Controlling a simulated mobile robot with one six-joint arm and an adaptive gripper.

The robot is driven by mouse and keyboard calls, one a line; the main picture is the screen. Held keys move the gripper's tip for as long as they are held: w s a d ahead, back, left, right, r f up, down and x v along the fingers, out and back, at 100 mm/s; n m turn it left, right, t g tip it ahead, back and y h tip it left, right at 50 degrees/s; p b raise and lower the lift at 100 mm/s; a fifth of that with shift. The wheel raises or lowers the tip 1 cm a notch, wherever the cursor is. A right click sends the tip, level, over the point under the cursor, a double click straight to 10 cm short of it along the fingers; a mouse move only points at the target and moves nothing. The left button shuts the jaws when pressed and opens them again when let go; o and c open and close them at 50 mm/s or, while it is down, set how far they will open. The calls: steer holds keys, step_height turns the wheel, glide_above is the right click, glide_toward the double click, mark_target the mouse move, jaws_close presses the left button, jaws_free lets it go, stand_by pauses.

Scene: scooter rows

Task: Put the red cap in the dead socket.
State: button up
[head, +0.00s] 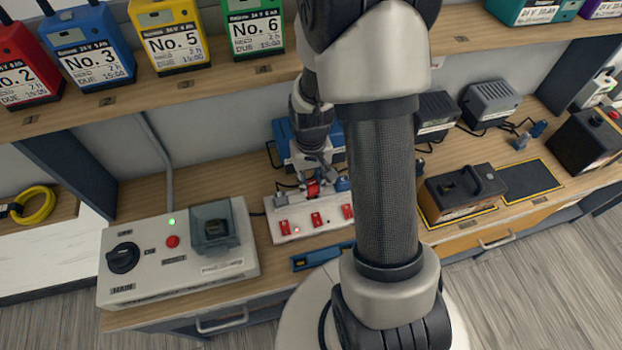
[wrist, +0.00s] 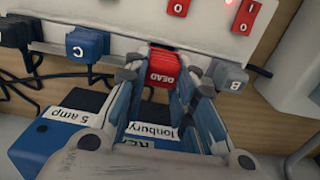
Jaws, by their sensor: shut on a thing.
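The red cap (wrist: 163,70), marked DEAD, is between the fingers of my gripper (wrist: 165,80) in the wrist view. The gripper is shut on it. The cap's far end is at the face of the white socket strip (wrist: 140,20), between blue plug C (wrist: 87,46) and grey plug B (wrist: 232,78). I cannot tell how deep it sits, and the socket behind it is hidden. In the head view the red cap (head: 313,188) shows small under my gripper (head: 318,181), at the back edge of the strip (head: 300,232).
Red switches (head: 316,218) line the strip, with a lit lamp by one. A blue charger (head: 283,143) stands close behind. The grey control box (head: 180,265) is left, a black battery (head: 462,190) right. Black cables run beside the plugs. A shelf of batteries (head: 175,45) is above.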

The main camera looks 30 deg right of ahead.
steer(key=shift+f+b, duration=0.65)
steer(key=shift+f, duration=0.25)
steer(key=o, duration=1.1)
steer(key=shift+o, duration=0.2)
step_height(320, 180, up, 12)
steer(key=shift+r, duration=0.1)
